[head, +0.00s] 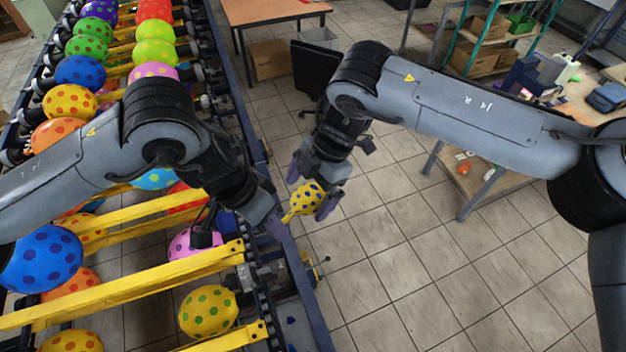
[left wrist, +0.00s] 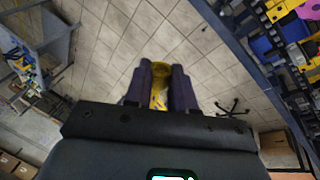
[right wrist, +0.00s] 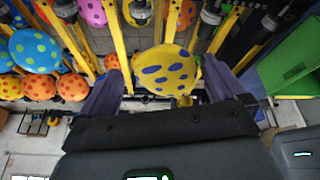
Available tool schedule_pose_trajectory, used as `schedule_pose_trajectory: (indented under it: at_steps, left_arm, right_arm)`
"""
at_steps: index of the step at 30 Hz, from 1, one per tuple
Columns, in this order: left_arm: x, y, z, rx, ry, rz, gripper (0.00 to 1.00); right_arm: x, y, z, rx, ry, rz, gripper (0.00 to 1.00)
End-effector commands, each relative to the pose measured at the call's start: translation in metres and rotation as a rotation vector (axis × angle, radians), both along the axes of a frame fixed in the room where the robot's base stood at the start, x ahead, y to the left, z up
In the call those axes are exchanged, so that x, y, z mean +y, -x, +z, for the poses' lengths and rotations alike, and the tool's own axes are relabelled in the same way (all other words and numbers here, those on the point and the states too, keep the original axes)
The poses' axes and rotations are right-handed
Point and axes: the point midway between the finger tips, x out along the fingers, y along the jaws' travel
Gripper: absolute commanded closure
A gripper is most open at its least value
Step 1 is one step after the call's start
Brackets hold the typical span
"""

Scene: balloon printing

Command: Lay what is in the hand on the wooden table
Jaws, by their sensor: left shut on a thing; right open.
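A yellow balloon with blue dots (head: 306,197) hangs between my two grippers in the head view. My left gripper (head: 279,224) is shut on its narrow neck end. In the left wrist view, a yellow strip of the balloon (left wrist: 160,95) shows between the closed purple fingers. My right gripper (head: 313,187) is open, with its fingers on either side of the balloon's round part. In the right wrist view, the balloon (right wrist: 166,70) lies between the spread fingers; I cannot tell if they touch it. A brown wooden-topped table (head: 268,11) stands at the top; another (head: 590,98) is at the right.
A conveyor rack with yellow bars (head: 150,290) and several dotted balloons fills the left side. A black chair (head: 315,70) and a cardboard box (head: 270,60) stand near the top table. Shelves with boxes (head: 490,30) are at upper right. The tiled floor (head: 420,270) is clear.

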Motion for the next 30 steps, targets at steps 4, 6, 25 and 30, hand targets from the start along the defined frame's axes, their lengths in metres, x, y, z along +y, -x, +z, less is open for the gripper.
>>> schedule_pose_trajectory:
  at_steps: [4, 6, 25, 30]
  left_arm:
    - [0.0000, 0.0000, 0.0000, 0.000, 0.000, 0.000, 1.00]
    - [0.0000, 0.0000, 0.0001, 0.000, 0.000, 0.000, 1.00]
    - [-0.0009, 0.0008, -0.0002, 0.001, 0.001, -0.003, 0.59]
    - [-0.0005, 0.0005, -0.0001, 0.001, 0.000, -0.002, 0.46]
  right_arm:
    - [0.0008, 0.0004, -0.0018, 0.000, 0.000, 0.001, 0.03]
    - [0.0008, 0.0005, -0.0018, 0.000, 0.000, 0.001, 0.03]
    - [0.0013, -0.0001, -0.0008, -0.001, -0.002, 0.000, 0.49]
    - [0.0010, 0.0002, -0.0011, -0.001, -0.001, 0.001, 0.49]
